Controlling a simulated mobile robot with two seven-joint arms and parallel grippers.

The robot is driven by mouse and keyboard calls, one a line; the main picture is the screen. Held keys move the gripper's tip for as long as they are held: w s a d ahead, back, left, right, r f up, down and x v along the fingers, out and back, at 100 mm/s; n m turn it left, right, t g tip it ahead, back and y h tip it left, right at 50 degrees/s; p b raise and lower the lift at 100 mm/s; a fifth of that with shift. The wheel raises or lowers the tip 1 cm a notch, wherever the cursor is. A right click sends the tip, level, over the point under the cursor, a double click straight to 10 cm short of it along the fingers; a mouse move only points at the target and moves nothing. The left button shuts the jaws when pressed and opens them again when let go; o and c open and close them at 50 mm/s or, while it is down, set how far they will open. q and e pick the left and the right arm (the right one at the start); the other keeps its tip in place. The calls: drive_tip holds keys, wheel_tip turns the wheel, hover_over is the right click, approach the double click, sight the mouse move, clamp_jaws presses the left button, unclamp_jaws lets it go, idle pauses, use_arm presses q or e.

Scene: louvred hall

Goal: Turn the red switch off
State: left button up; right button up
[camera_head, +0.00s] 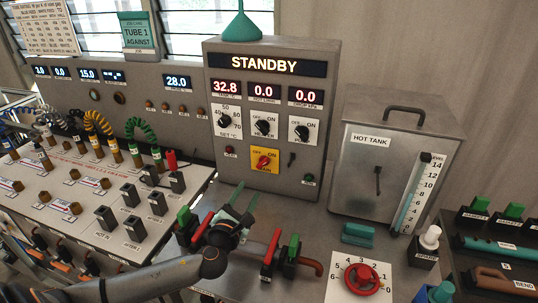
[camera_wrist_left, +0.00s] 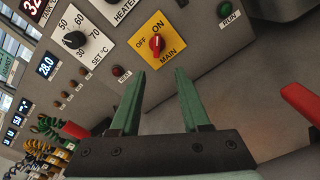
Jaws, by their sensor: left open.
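The red switch (camera_head: 263,161) is a rotary knob on a yellow plate marked OFF, ON and MAIN. It is low on the front of the grey STANDBY panel (camera_head: 230,168). In the left wrist view the red switch (camera_wrist_left: 156,43) is just beyond my fingertips. My right gripper is not in view.
Black HEATER and pump knobs (camera_head: 264,127) sit above the switch. Red and green valve handles (camera_head: 271,249) stand close to my left wrist. The hot tank (camera_head: 392,165) is to the right. A red handwheel (camera_head: 362,279) lies on the bench in front.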

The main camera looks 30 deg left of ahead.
sight(261, 166)
use_arm(q)
drive_tip(key=w+a+b, duration=0.1)
drive_tip(key=w, duration=0.2)
drive_tip(key=w+m+b, duration=0.1)
drive_tip(key=w, duration=0.3)
drive_tip(key=w+a+m+b, duration=0.1)
drive_tip(key=w, duration=0.2)
drive_tip(key=shift+w+a+r, duration=0.2)
drive_tip(key=shift+w+a, duration=0.05)
drive_tip(key=shift+a, duration=0.1)
drive_tip(key=shift+w+r+t+h, duration=0.1)
drive_tip(key=shift+w+t+h, duration=0.15)
drive_tip(key=shift+t+h, duration=0.05)
drive_tip(key=shift+r, duration=0.1)
clamp_jaws()
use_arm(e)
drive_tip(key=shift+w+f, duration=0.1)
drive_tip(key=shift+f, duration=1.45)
